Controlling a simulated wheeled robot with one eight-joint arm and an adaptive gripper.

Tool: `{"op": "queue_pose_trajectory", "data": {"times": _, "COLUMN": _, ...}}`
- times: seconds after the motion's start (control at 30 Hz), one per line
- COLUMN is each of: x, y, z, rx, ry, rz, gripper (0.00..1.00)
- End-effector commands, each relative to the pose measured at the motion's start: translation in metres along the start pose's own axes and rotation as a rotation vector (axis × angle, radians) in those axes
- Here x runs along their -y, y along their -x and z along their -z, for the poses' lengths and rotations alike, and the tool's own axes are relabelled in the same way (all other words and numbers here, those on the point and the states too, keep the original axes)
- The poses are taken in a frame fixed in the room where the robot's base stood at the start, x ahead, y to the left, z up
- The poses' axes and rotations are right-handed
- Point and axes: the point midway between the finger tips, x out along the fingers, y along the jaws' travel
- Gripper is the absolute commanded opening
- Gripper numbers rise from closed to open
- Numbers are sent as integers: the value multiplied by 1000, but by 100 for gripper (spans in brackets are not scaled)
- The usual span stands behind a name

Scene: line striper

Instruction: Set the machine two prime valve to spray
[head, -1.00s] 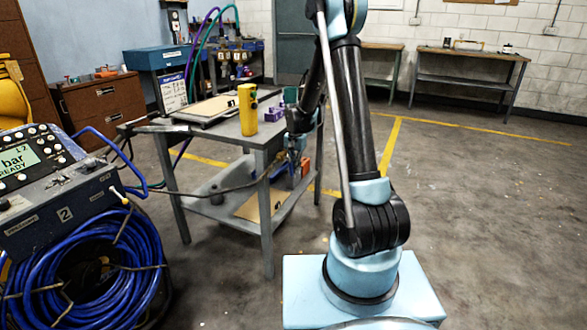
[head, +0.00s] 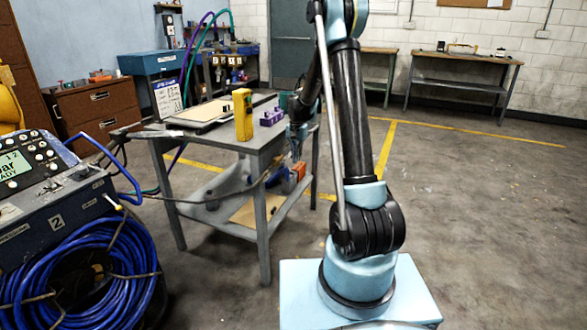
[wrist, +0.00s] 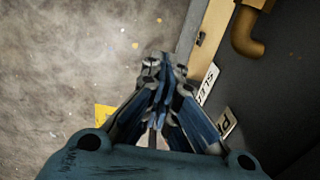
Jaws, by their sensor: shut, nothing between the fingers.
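Machine two (head: 57,222) stands at the left edge of the head view, a dark unit with the number 2, a lit display and a coiled blue hose. A small pale-tipped lever (head: 117,207) sticks out of its right side; I cannot tell whether it is the prime valve or how it is set. My gripper (wrist: 158,62) is shut and empty in the wrist view, over bare floor beside a dark surface with partly hidden lettered labels (wrist: 208,82). In the head view my gripper is small and partly hidden behind my arm, by the grey table's right side.
A grey two-tier table (head: 262,145) stands between machine two and my arm, with a yellow block (head: 242,115) on top. A dark hose runs from the machine toward it. A brass pipe (wrist: 243,35) shows in the wrist view. Floor to the right is clear.

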Motion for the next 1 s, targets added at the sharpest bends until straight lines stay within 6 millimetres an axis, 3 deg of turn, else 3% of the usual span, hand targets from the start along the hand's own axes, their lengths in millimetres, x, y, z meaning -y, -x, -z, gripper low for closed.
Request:
{"op": "queue_pose_trajectory", "data": {"times": 0.2, "x": 0, "y": 31, "z": 19, "rx": 0, "ry": -1, "rz": 0, "gripper": 0}}
{"op": "queue_pose_trajectory", "data": {"times": 0.4, "x": -1, "y": 45, "z": 30, "rx": 0, "ry": -2, "rz": 0, "gripper": 0}}
{"op": "queue_pose_trajectory", "data": {"times": 0.87, "x": -2, "y": 48, "z": 30, "rx": 0, "ry": 0, "rz": 0, "gripper": 0}}
{"op": "queue_pose_trajectory", "data": {"times": 1.0, "x": -12, "y": 61, "z": 21, "rx": -4, "ry": 11, "rz": 3, "gripper": 0}}
